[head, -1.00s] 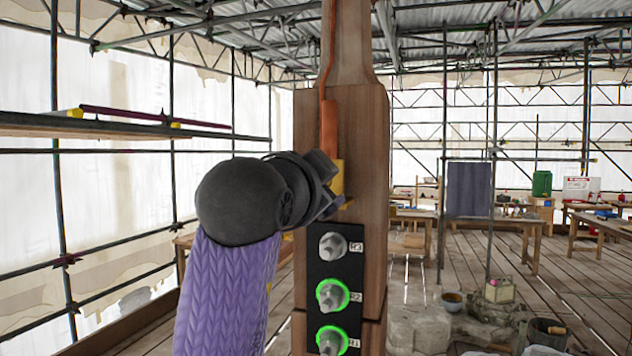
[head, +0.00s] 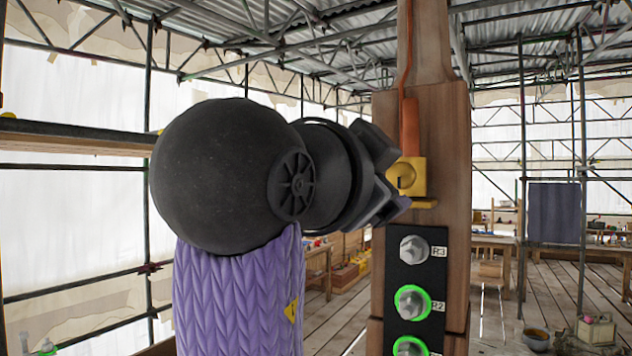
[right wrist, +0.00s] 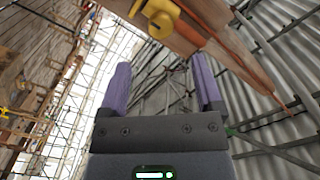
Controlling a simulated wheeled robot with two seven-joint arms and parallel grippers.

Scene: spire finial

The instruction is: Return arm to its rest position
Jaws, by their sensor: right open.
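My right arm, with a purple knit sleeve and a dark round joint, fills the middle of the head view. Its dark end is close beside a yellow bracket (head: 418,178) on a wooden post (head: 452,170); I cannot tell there whether they touch. In the right wrist view my right gripper (right wrist: 158,78) is open, its two purple fingers apart with nothing between them. The yellow bracket (right wrist: 160,16) and post lie beyond the fingertips at the top of that view. My left gripper is not in view.
A black panel (head: 397,302) with several knobs is on the post below the bracket; the lower two visible have green rings, the one marked R3 has none. An orange pipe (head: 409,130) runs down the post. A shelf plank (head: 75,138) is at left.

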